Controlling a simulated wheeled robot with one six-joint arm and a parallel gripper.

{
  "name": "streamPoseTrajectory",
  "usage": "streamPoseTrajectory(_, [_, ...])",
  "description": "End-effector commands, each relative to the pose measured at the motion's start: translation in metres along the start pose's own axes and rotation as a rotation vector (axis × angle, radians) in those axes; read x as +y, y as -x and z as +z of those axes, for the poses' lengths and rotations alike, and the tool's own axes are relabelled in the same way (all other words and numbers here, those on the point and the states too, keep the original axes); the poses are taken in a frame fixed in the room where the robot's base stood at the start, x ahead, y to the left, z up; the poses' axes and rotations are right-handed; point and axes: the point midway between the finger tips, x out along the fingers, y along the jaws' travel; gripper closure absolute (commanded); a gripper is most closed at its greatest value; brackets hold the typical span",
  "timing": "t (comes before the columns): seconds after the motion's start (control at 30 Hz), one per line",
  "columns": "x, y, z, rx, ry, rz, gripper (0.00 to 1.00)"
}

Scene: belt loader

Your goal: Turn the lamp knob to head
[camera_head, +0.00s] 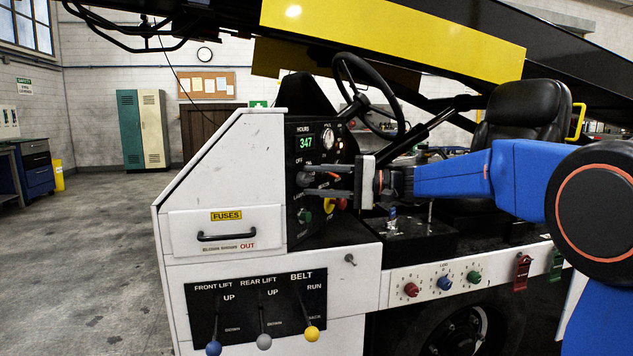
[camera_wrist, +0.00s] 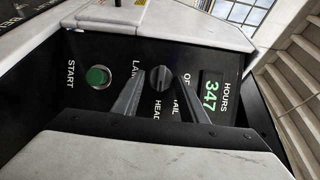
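The lamp knob (camera_wrist: 160,79) is a round dark knob on the black control panel, with OFF, TAIL and HEAD lettering near it, partly covered. Its pointer direction is too small to tell. In the head view the lamp knob (camera_head: 304,180) is at the panel's left side. My gripper (camera_head: 314,180) reaches in from the right. In the wrist view my gripper (camera_wrist: 162,76) is open, with one fingertip on each side of the knob. Contact with the knob cannot be made out.
A green START button (camera_wrist: 98,77) sits beside the knob, and the HOURS display (camera_wrist: 210,93) reads 347 on the other side. The steering wheel (camera_head: 365,95) is above right of the panel. Levers with colored balls (camera_head: 264,341) are below. The floor at left is clear.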

Motion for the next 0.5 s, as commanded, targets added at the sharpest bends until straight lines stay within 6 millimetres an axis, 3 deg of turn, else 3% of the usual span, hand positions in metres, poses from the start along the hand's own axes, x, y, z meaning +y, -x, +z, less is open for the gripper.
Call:
streamPoseTrajectory(0.33, [0.000,0.001,0.000,0.000,0.001,0.000,0.50])
streamPoseTrajectory(0.5, [0.000,0.013,-0.001,0.002,0.001,0.000,0.50])
